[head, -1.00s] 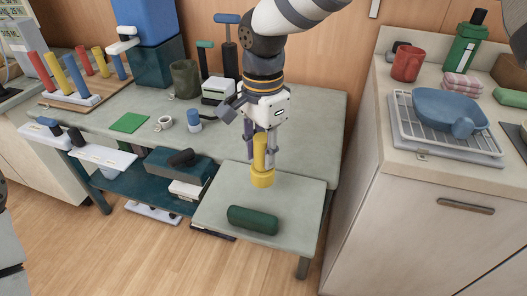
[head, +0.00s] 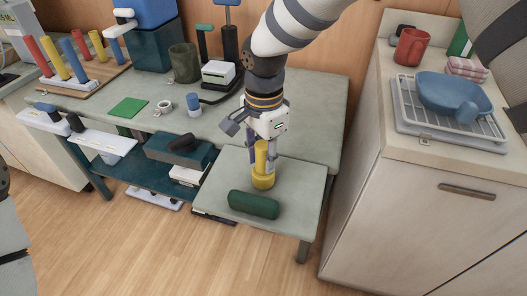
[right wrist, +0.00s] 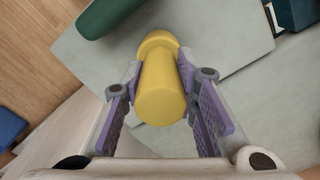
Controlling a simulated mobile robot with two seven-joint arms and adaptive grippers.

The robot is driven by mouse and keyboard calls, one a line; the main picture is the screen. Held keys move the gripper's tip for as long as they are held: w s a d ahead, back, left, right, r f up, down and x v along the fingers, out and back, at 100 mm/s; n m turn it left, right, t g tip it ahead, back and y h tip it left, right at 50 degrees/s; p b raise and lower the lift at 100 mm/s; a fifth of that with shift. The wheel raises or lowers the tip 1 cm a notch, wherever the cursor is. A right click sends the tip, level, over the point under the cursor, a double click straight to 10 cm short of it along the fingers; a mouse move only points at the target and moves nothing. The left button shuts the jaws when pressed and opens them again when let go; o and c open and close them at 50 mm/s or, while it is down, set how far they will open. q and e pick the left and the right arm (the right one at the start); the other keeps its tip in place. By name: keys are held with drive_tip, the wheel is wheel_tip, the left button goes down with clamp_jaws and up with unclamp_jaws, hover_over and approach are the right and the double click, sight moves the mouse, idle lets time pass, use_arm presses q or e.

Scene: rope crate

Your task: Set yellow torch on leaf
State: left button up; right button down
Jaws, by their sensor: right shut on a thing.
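The yellow torch (head: 263,180) stands upright, wide end down, in my right gripper (head: 262,162). Its wide end is at or just above the pale grey-green leaf (head: 297,195), the low square panel at the table's front right; I cannot tell if it touches. In the right wrist view the torch (right wrist: 160,95) lies between the purple finger pads of my right gripper (right wrist: 168,105), which is shut on it. My left gripper is out of view.
A dark green cylinder (head: 254,205) lies on the leaf just in front of the torch. A blue cup (head: 194,105), white mug (head: 164,108) and green square (head: 128,107) are on the table behind. A counter with a dish rack (head: 445,130) stands at the right.

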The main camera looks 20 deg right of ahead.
drive_tip(key=shift+f, duration=0.45)
idle(0.3)
drive_tip(key=c, duration=1.2)
unclamp_jaws()
drive_tip(key=shift+r, duration=0.15)
wheel_tip(320, 180, up, 12)
drive_tip(key=shift+f, duration=0.1)
